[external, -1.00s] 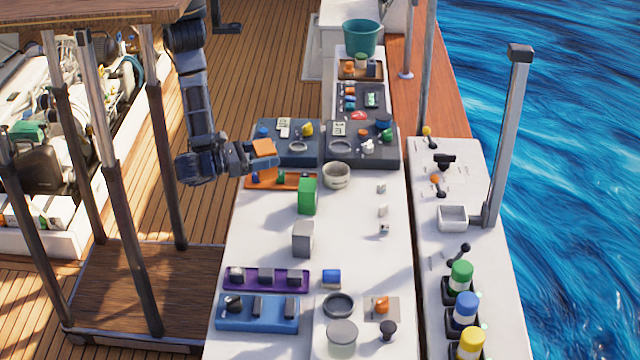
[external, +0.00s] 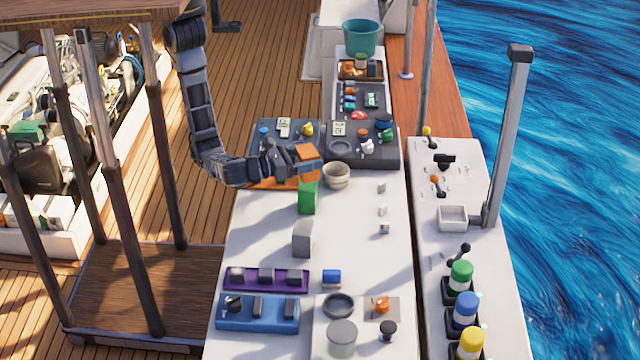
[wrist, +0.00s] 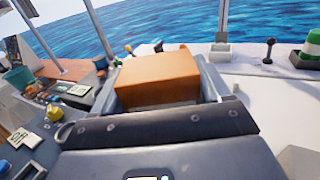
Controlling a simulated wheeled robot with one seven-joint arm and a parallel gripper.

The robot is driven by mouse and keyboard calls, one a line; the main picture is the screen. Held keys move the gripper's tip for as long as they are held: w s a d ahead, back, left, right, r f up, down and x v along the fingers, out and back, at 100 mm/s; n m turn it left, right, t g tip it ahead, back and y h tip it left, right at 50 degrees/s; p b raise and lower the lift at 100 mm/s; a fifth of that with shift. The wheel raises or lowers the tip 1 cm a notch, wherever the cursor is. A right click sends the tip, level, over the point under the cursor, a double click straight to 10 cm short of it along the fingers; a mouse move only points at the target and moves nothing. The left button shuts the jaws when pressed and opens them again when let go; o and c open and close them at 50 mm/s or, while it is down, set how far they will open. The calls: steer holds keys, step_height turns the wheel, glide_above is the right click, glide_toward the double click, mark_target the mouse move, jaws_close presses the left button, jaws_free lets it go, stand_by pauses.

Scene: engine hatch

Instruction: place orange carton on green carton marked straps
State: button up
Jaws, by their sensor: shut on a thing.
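The orange carton (external: 306,152) is in my gripper (external: 305,166), which is shut on it. In the wrist view the carton (wrist: 158,78) sits between the two fingers and fills the middle of the picture. The green carton (external: 307,199) stands on the white counter, just below the gripper in the external view. The orange carton appears above or slightly behind the green one; the exact gap between them cannot be told. The top of the green carton is partly hidden by the gripper, and no marking on it is readable.
A cream bowl (external: 336,176) stands close to the right of the gripper. A grey block (external: 303,239) stands nearer on the white counter (external: 350,240). Behind are dark trays with small parts (external: 362,150). An orange tray (external: 262,183) lies left, beneath my arm.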

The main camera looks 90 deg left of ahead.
steer(key=shift+f, duration=1.6)
steer(key=o, duration=1.1)
steer(key=shift+f, duration=0.1)
steer(key=b+v, duration=0.1)
steer(key=v, duration=1.1)
